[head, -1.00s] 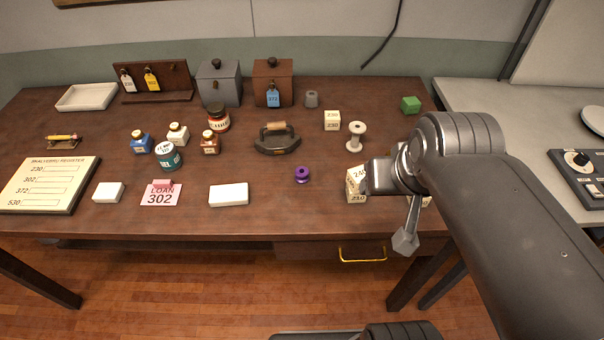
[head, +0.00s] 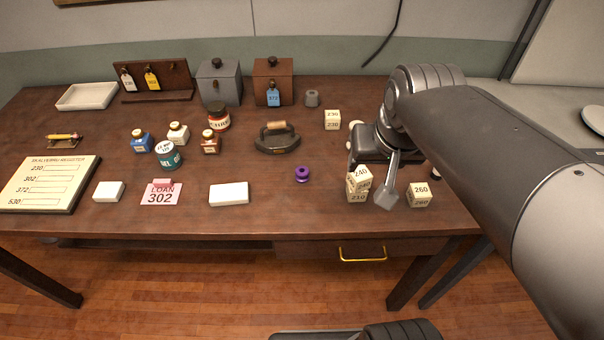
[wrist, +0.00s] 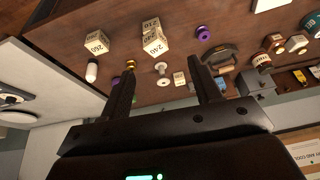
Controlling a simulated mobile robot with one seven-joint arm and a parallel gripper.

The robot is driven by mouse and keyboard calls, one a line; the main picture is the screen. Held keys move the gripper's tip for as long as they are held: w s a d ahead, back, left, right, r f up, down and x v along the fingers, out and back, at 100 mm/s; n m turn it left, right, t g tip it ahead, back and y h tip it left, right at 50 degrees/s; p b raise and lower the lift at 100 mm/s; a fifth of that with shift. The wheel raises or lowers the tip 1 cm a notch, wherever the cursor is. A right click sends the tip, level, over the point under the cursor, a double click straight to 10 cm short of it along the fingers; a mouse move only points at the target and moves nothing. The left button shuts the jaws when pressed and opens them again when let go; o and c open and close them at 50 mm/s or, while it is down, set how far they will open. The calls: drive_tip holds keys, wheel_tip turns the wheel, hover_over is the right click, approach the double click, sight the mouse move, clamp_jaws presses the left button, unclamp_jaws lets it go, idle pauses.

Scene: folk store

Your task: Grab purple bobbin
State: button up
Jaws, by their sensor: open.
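The purple bobbin (head: 302,174) stands on the dark wooden table, right of the white block and in front of the black iron. It also shows in the wrist view (wrist: 203,32), beyond my right finger and apart from it. My gripper (wrist: 161,68) is open, with nothing between its two dark fingers. In the head view it is over the right part of the table, to the right of the purple bobbin. Another small purple item (wrist: 116,80) is mostly hidden behind my left finger in the wrist view.
Numbered cubes (head: 358,197) stand right of the bobbin, with another cube (head: 420,195) farther right. A pale spool (wrist: 162,70) is near my gripper.

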drive_tip(key=w+a+f+g, duration=0.1)
drive_tip(key=w+a+f, duration=0.15)
drive_tip(key=w, duration=0.25)
drive_tip(key=w+a+f+g, duration=0.1)
drive_tip(key=w+a, duration=0.2)
drive_tip(key=w, duration=0.2)
drive_tip(key=g, duration=0.2)
approach(302, 171)
drive_tip(key=shift+s+a+f, duration=0.2)
drive_tip(key=shift+s+f, duration=0.3)
drive_tip(key=shift+f, duration=0.05)
drive_tip(key=shift+s+a+f, duration=0.2)
drive_tip(key=shift+s+f, duration=0.35)
drive_tip(key=shift+f, duration=0.05)
drive_tip(key=shift+w+d+f, duration=0.1)
drive_tip(key=shift+w+f, duration=0.05)
drive_tip(key=shift+f, duration=1.2)
drive_tip(key=shift+w+d+f, duration=0.15)
drive_tip(key=shift+f, duration=1.2)
drive_tip(key=shift+c, duration=0.2)
drive_tip(key=c, duration=1)
drive_tip(key=shift+r, duration=0.15)
